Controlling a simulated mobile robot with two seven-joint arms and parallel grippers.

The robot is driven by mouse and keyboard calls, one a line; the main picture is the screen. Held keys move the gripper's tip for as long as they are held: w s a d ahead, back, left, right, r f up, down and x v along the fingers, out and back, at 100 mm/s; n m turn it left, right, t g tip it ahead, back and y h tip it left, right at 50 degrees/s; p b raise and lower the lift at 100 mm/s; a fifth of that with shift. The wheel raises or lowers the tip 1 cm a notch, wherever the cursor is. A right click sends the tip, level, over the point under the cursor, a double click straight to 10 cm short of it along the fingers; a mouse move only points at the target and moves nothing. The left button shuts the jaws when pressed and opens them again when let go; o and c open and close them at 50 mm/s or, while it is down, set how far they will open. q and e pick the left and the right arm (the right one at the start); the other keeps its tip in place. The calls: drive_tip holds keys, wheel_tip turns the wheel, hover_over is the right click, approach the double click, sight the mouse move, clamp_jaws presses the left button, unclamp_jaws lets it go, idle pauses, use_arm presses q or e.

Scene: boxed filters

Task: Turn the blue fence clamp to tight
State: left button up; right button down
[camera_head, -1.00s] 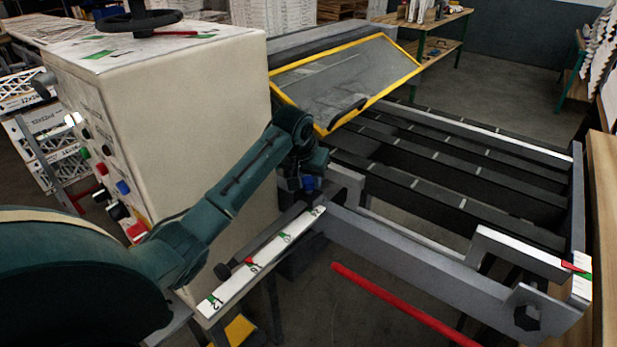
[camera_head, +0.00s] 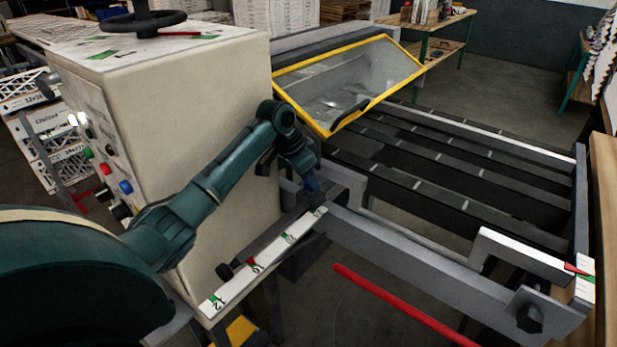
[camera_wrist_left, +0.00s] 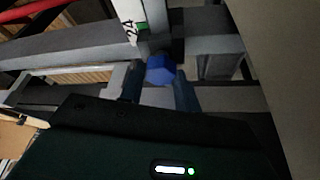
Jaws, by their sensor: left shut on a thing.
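The blue fence clamp (camera_wrist_left: 160,70) is a small faceted knob on the grey fence rail beside the machine cabinet. In the left wrist view it sits between the two fingers of my left gripper (camera_wrist_left: 160,88), which is shut on it. In the head view my left gripper (camera_head: 312,186) reaches down to the clamp at the far end of the white scale strip; the gripper mostly hides the knob there. I cannot read whether the clamp is loose or tight. My right gripper does not show in either view.
The cream cabinet (camera_head: 180,110) with coloured buttons stands close to the left arm. A yellow-framed clear guard (camera_head: 345,85) is behind the gripper. The white scale strip (camera_head: 262,262), a red bar (camera_head: 400,304) and a grey rail frame (camera_head: 420,262) lie in front and to the right.

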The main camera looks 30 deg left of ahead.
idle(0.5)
use_arm(q)
drive_tip(key=o, duration=1)
drive_tip(key=shift+c, duration=0.2)
drive_tip(key=v, duration=0.7)
drive_tip(key=shift+r+b, duration=0.25)
drive_tip(key=shift+b, duration=0.2)
drive_tip(key=shift+o, duration=0.4)
